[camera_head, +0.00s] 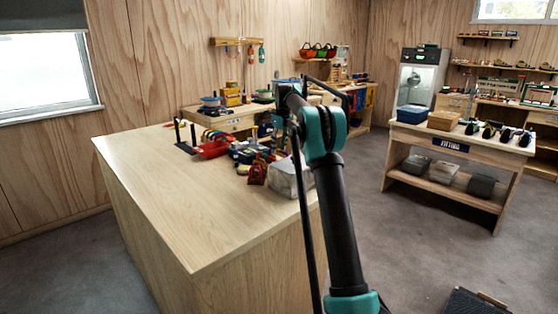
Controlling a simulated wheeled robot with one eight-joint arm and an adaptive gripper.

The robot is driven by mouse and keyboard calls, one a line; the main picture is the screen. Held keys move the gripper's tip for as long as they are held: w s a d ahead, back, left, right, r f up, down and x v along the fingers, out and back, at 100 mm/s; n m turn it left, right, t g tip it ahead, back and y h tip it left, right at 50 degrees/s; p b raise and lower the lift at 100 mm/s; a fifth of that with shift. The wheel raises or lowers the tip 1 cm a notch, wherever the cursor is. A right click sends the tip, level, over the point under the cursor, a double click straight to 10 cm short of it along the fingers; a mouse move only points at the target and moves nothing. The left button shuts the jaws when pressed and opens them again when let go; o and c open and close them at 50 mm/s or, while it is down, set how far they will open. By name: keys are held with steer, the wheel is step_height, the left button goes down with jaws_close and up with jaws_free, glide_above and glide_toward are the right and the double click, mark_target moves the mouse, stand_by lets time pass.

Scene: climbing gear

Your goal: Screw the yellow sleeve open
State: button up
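No yellow sleeve can be made out for certain; the gear is too small in this view and partly covered by my arm. A cluster of small climbing gear lies on the wooden worktable (190,208), toward its far right side. A dark red piece (257,174) stands in this cluster near the table's right edge. My arm rises from the bottom of the view and bends over above the cluster. Its far end is small and dark against the gear. My gripper's fingers cannot be told apart there, nor whether they hold or touch anything.
A red tray (212,149) and black upright posts (178,132) stand on the table's far part. A greyish block-shaped thing (288,181) sits by its right edge. The table's near part is bare. A bench (465,149) marked "FITTING" stands at right, across open floor.

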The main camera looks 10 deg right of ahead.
mark_target(280, 151)
steer(key=shift+w+d, duration=0.35)
steer(key=shift+d, duration=0.1)
steer(key=shift+f, duration=1.4)
steer(key=shift+s+a, duration=0.45)
steer(key=shift+a, duration=0.2)
steer(key=shift+r, duration=1.4)
